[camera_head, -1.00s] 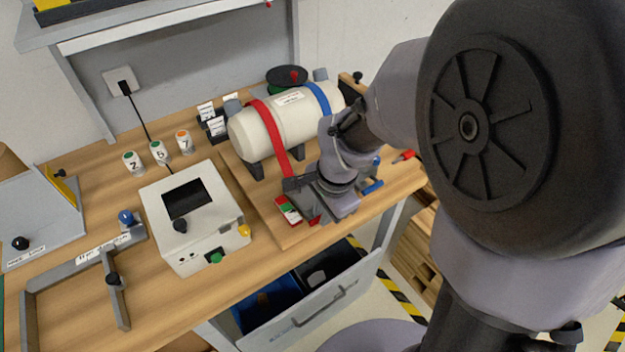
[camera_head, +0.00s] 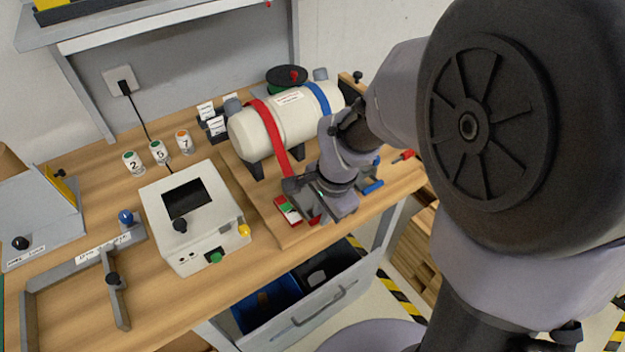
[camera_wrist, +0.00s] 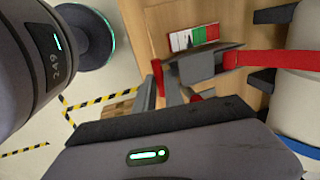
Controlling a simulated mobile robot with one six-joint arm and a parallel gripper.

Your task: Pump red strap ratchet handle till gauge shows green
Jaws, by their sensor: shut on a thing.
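The red strap (camera_head: 268,128) runs over a cream tank (camera_head: 296,122) and down to its ratchet at the front of the wooden board. It also shows in the wrist view (camera_wrist: 268,62), leading into the grey ratchet body (camera_wrist: 197,68). The gauge (camera_head: 288,209) beside the ratchet has green, red and white areas; in the wrist view the gauge (camera_wrist: 195,36) shows a dark mark on the white area, left of the green. My gripper (camera_head: 312,202) is shut on the red ratchet handle (camera_wrist: 158,78), which is mostly hidden by the gripper.
A blue strap (camera_head: 318,98) crosses the tank farther right, with a blue handle (camera_head: 373,187) close beside my gripper. A white box with a dark screen (camera_head: 187,199) stands left. An open drawer (camera_head: 325,308) juts out below the bench front.

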